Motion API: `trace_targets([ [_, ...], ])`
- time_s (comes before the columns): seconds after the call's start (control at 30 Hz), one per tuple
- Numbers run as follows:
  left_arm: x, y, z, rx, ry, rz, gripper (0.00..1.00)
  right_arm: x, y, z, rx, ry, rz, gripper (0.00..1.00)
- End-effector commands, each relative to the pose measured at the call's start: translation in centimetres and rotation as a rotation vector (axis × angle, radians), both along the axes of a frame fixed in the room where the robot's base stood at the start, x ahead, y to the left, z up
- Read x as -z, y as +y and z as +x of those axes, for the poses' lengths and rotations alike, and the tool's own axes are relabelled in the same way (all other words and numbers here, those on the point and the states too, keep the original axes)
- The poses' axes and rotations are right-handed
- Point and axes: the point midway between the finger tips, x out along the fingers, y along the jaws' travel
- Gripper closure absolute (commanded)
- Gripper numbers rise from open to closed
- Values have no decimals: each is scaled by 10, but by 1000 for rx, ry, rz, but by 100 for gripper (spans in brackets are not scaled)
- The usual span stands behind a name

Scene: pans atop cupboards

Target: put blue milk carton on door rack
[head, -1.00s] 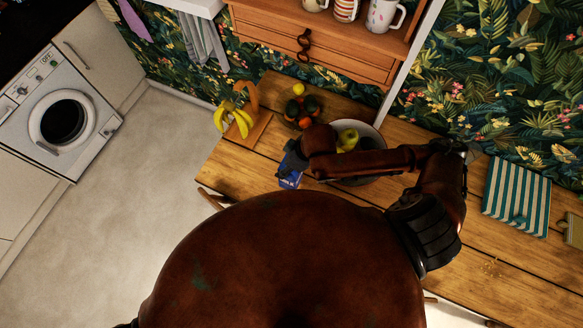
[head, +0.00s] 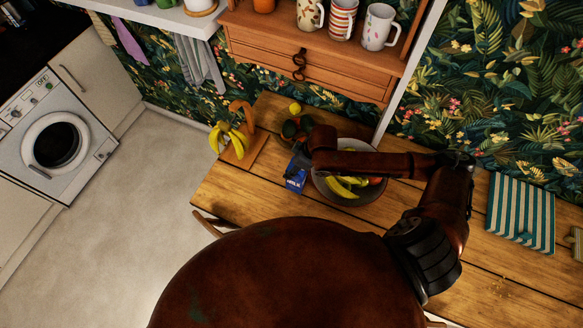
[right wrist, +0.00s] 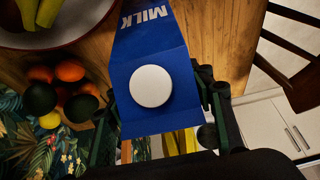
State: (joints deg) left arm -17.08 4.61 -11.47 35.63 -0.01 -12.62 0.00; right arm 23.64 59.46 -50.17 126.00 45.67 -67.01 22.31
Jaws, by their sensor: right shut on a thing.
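The blue milk carton (head: 296,178) has white MILK lettering and sits beside the left rim of the fruit bowl in the head view. In the right wrist view the carton (right wrist: 150,60) fills the middle, with its round white cap facing the camera. My right gripper (right wrist: 160,100) is shut on the carton, with a finger on each side. In the head view my right arm reaches in from the right over the bowl and partly hides the carton's top. My left gripper is not in view. No door rack or fridge shows.
A large fruit bowl (head: 325,190) with bananas stands right of the carton. A banana stand (head: 240,120) and loose fruit (head: 296,128) lie behind and left. A wooden cupboard (head: 310,70) with mugs hangs above. A chair (head: 212,224) stands at the table's front edge; the floor at left is clear.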

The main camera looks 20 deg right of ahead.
Motion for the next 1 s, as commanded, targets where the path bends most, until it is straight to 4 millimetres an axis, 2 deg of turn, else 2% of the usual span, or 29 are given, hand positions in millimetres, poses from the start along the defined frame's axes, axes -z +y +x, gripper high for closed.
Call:
trace_targets([
  [0.07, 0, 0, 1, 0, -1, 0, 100, 2, -1, 4, 1, -5, 2, 100],
  [0.33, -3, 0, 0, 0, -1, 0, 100, 32, -2, 5, -1, -5, 1, 100],
  [0.7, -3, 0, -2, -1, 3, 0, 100, 35, -2, 5, -1, -5, 2, 100],
  [0.73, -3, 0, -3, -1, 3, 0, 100, 37, -3, 3, 0, 0, 0, 49],
  [0.93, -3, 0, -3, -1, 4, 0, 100, 37, -3, 3, -1, 0, 0, 36],
  [1.0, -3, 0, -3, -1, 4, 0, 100, 37, -3, 3, -1, 0, 0, 34],
])
